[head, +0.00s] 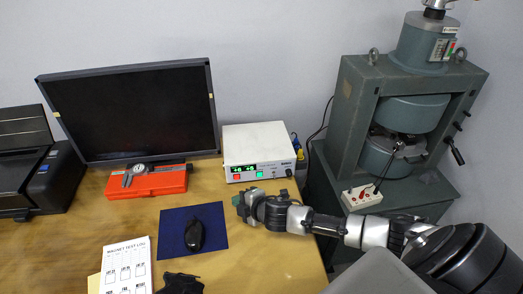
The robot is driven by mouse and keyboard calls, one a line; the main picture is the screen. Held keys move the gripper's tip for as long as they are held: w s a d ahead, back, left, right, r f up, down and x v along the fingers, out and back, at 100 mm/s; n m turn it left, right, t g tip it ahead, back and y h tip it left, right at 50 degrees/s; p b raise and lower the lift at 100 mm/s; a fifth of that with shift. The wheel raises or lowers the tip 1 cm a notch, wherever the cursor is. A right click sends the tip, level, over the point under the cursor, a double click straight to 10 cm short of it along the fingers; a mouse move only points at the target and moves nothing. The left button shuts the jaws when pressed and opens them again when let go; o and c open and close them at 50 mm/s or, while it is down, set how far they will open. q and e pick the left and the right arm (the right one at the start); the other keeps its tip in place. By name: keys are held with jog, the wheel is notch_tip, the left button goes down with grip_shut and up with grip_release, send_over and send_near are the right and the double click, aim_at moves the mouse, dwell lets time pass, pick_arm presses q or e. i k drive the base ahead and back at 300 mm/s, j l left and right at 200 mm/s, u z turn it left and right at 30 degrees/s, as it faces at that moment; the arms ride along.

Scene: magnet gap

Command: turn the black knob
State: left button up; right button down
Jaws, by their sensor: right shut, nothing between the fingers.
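The white power supply box (258,147) stands at the back of the wooden desk, with green lit digits on its front. A small black knob (289,172) sits at the right end of that front panel. My right gripper (238,202) is shut and empty, over the desk in front of the box, below and left of the knob and apart from it. My right arm comes in from the lower right.
A blue mat (217,236) with a black mouse (194,235) lies left of my right gripper. A red case (147,183) and a monitor (130,112) stand behind. A large grey-green magnet machine (355,116) stands right. A dark object (180,284) at the bottom edge is unclear.

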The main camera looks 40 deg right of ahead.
aim_at(289, 173)
jog(key=z, duration=1.35)
